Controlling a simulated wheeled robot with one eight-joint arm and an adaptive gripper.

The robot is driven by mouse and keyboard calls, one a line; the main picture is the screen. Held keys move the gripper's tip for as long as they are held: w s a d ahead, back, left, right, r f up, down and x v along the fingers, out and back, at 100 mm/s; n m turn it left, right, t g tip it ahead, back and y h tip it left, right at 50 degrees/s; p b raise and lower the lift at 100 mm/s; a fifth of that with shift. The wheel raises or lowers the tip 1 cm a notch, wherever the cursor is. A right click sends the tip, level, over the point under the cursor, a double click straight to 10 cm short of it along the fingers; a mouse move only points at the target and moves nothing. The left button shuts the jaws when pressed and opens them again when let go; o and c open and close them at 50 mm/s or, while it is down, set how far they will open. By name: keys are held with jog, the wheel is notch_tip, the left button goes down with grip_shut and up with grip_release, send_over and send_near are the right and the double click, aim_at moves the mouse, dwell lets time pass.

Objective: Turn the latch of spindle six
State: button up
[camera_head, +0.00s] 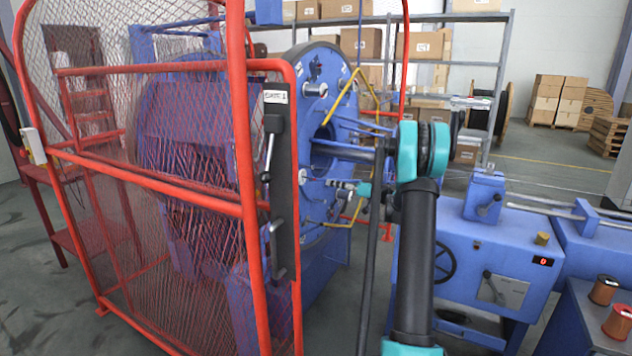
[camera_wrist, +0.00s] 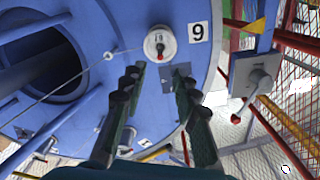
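A round spindle latch (camera_wrist: 160,43), a pale disc with a small red-tipped knob, sits on the blue disc plate in the wrist view. Its label (camera_wrist: 198,33) reads as a 9 here, which could be a 6 seen upside down. My gripper (camera_wrist: 157,82) is open, its two dark fingers apart and below the latch in the picture. Nothing is between the fingers except the view of the plate. In the head view the blue disc (camera_head: 318,92) stands behind the red cage; my arm hides part of it and the fingers are hard to make out.
A red mesh cage (camera_head: 150,180) stands left of the disc, with a grey handle (camera_head: 275,150) on its frame. A lever box (camera_wrist: 258,80) shows at right in the wrist view. A blue control cabinet (camera_head: 500,265) stands right of my arm.

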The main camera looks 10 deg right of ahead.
aim_at(309, 178)
jog(key=x, duration=0.8)
jog(key=shift+w+a, duration=0.2)
jog(key=shift+a, duration=0.1)
jog(key=shift+c, duration=0.3)
grip_shut()
